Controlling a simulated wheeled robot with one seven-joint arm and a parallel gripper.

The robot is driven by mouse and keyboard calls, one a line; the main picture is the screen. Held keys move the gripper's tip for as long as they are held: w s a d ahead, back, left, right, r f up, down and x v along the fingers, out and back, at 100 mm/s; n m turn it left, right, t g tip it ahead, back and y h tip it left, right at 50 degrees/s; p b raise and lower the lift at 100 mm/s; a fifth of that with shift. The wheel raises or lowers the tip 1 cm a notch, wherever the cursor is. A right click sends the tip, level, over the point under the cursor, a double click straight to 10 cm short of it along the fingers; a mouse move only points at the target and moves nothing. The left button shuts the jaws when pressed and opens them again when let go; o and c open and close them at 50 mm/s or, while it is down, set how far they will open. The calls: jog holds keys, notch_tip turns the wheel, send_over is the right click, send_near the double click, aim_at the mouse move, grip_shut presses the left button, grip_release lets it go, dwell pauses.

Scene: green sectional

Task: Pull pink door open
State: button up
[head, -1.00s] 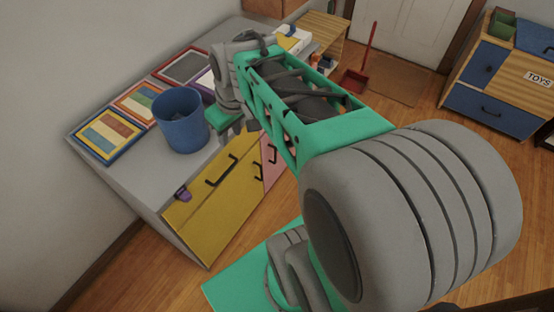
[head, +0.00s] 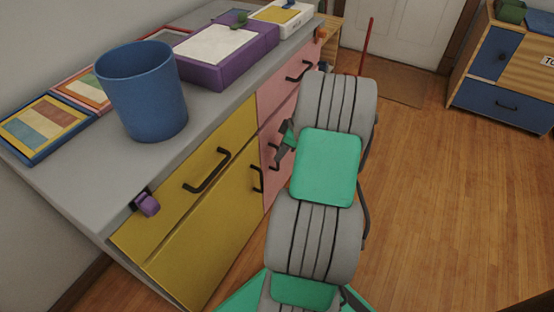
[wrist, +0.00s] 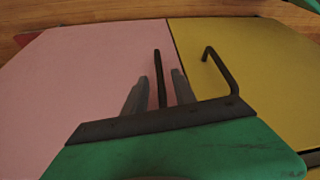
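The pink door (head: 268,139) is the lower pink front of the grey-topped cabinet and appears closed. It fills the left of the wrist view (wrist: 85,75). Its black bar handle (wrist: 157,68) stands upright in the wrist view, between the two grey fingers of my gripper (wrist: 159,76). The fingers are apart, with a visible gap on each side of the bar. In the head view my gripper (head: 284,142) is at the pink door's front, partly hidden by my arm, which also covers the door's right part.
The yellow door (head: 205,235) adjoins the pink one, and its black handle (wrist: 222,70) is close beside my gripper. A pink drawer (head: 285,85) is above. A blue bin (head: 145,95) and a purple box (head: 225,55) stand on top. The wooden floor (head: 430,200) at right is clear.

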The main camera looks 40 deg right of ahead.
aim_at(278, 168)
jog(key=x, duration=0.3)
jog(key=shift+b, duration=0.35)
grip_shut()
dwell(1.0)
